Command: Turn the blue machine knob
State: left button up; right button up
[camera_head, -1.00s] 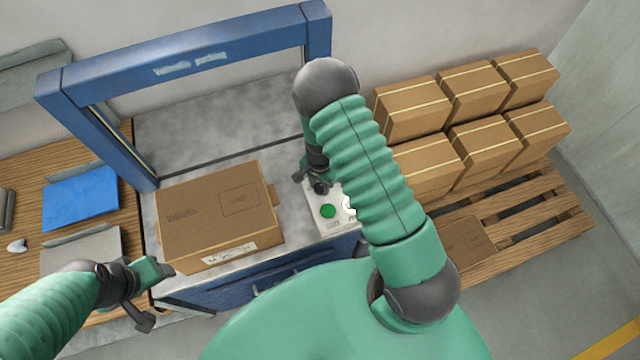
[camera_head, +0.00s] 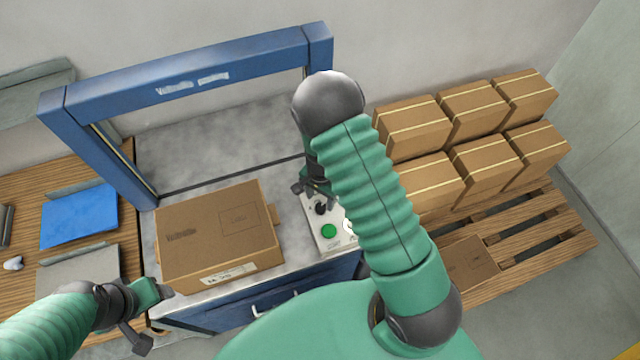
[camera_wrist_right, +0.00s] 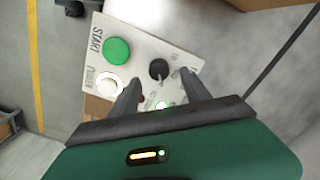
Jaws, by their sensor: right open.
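The knob (camera_head: 320,207) is small and black, on a white control panel (camera_head: 330,243) at the right front of the blue machine (camera_head: 190,77). My right gripper (camera_head: 312,193) is open just above the panel, by the knob. In the right wrist view the knob (camera_wrist_right: 158,69) shows between and slightly beyond the two fingertips (camera_wrist_right: 159,78); I cannot tell whether they touch it. My left gripper (camera_head: 150,315) is at lower left, in front of the table; its jaws are unclear.
A cardboard box (camera_head: 218,235) lies on the machine bed, left of the panel. Several boxes (camera_head: 465,145) are stacked on a pallet (camera_head: 545,235) at right. A blue folder-like item (camera_head: 78,215) lies on the wooden table (camera_head: 20,230). My right forearm covers the panel's right side.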

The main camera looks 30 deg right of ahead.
aim_at(320, 206)
notch_tip(320, 206, up, 12)
jog(key=shift+r+b, duration=0.2)
jog(key=shift+b, duration=0.1)
jog(key=s+a+n+t+b, duration=0.2)
jog(key=s+a+n+b, duration=0.4)
jog(key=s+n, duration=0.3)
jog(key=a+n, duration=0.1)
jog(key=n, duration=0.3)
jog(key=shift+s+a+f+t, duration=0.15)
jog(key=shift+a+t, duration=0.15)
jog(key=shift+s, duration=0.1)
